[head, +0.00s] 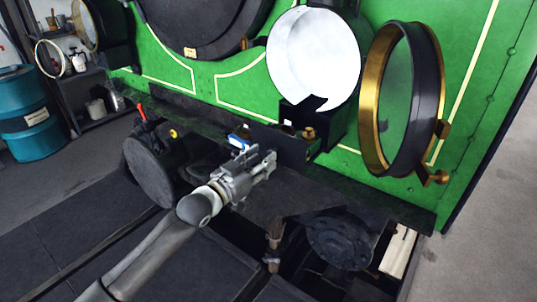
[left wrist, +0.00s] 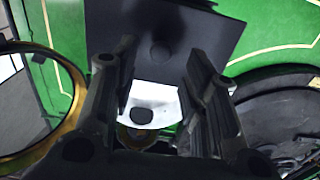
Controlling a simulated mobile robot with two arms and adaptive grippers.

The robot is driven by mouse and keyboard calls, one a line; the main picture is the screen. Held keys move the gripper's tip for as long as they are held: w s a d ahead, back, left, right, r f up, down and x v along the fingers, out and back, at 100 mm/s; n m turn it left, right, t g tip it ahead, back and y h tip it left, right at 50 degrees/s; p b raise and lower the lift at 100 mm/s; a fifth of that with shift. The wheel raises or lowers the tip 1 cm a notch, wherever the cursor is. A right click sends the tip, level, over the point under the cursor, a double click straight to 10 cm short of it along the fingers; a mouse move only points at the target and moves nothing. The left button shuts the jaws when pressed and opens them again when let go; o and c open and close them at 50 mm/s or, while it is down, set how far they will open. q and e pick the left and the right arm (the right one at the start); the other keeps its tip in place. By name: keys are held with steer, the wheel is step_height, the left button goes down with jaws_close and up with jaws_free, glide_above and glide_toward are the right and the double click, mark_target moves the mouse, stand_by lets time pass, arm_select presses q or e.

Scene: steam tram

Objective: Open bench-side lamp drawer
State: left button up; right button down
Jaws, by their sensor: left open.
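A lamp with a round white interior (head: 312,55) is mounted on the green front, its brass-rimmed door (head: 372,100) swung open to the right. Below it is a dark box-like part (head: 280,145) with a brass knob (head: 309,132); I cannot tell surely whether this is the drawer or how far out it is. My left gripper (head: 268,162) is open and empty, close in front of and below this dark part. In the left wrist view, a dark panel (left wrist: 165,40) and a white surface with a dark round spot (left wrist: 142,116) show between the open fingers (left wrist: 162,75). My right gripper is not seen.
A second lamp (head: 98,25) with an open round door (head: 50,58) is at the upper left. A blue drum (head: 30,112) and a shelf (head: 92,118) stand at left. A dark cylinder (head: 150,168) and a round buffer-like part (head: 342,238) flank my left arm.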

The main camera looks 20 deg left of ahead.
arm_select(q)
steer(key=d+v, duration=0.1)
steer(key=v, duration=0.6)
steer(key=shift+s, duration=0.35)
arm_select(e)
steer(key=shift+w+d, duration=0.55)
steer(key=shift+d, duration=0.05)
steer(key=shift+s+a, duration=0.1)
